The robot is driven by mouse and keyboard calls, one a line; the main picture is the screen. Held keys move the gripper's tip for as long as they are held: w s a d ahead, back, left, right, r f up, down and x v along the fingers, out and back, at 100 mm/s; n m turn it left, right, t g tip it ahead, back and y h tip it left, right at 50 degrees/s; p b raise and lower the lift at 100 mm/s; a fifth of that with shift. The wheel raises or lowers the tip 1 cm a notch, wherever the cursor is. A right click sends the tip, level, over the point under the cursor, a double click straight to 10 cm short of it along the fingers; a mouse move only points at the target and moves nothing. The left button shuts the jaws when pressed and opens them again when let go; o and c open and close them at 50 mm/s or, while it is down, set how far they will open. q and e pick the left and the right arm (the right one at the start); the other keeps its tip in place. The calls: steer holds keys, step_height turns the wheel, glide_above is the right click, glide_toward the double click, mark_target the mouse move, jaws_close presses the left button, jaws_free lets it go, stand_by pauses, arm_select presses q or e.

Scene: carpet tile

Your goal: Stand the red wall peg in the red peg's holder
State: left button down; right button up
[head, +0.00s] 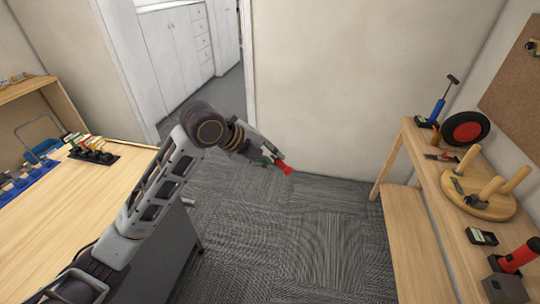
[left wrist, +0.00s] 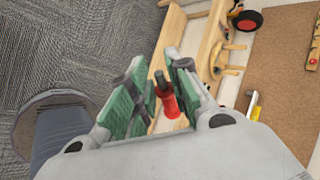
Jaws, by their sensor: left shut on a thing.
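My left gripper (head: 275,160) is in the air over the carpet in front of the beige wall, between the two wooden tables. It is shut on the red wall peg (head: 287,170), whose flared red end sticks out past the fingertips. In the left wrist view the red peg (left wrist: 168,102) shows between the green finger pads (left wrist: 152,95), with a dark narrow end. I cannot tell for sure which thing is the red peg's holder. My right gripper is not in view.
A black rack (head: 113,158) with several coloured pieces and a blue tray (head: 40,180) stand on the left table (head: 100,195). The right bench holds a round wooden board with pegs (head: 496,208), a black-red wheel (head: 465,131) and a red cylinder (head: 520,255) in a grey block. Carpet between is clear.

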arm_select(q)
steer(key=shift+n, duration=0.3)
stand_by(0.5)
steer(key=w+a+r+n+t+y, duration=0.25)
steer(key=w+a+r+n, duration=0.2)
steer(key=a, duration=0.25)
steer(key=w+a+r+n+t+y, duration=0.1)
steer(key=w+a+r+n+y, duration=0.25)
steer(key=w+a, duration=0.3)
steer(key=s+a+f+n+y, duration=0.1)
steer(key=s+a+f+n, duration=0.2)
steer(key=a+f, duration=0.6)
steer(key=s+f, duration=0.3)
steer(key=f, duration=0.5)
steer(key=s+f, duration=0.4)
steer(key=f, duration=0.4)
steer(key=shift+a+f+t+y, duration=0.3)
steer(key=shift+a+f+t, duration=0.05)
steer(key=shift+f, duration=0.05)
steer(key=shift+r, duration=0.1)
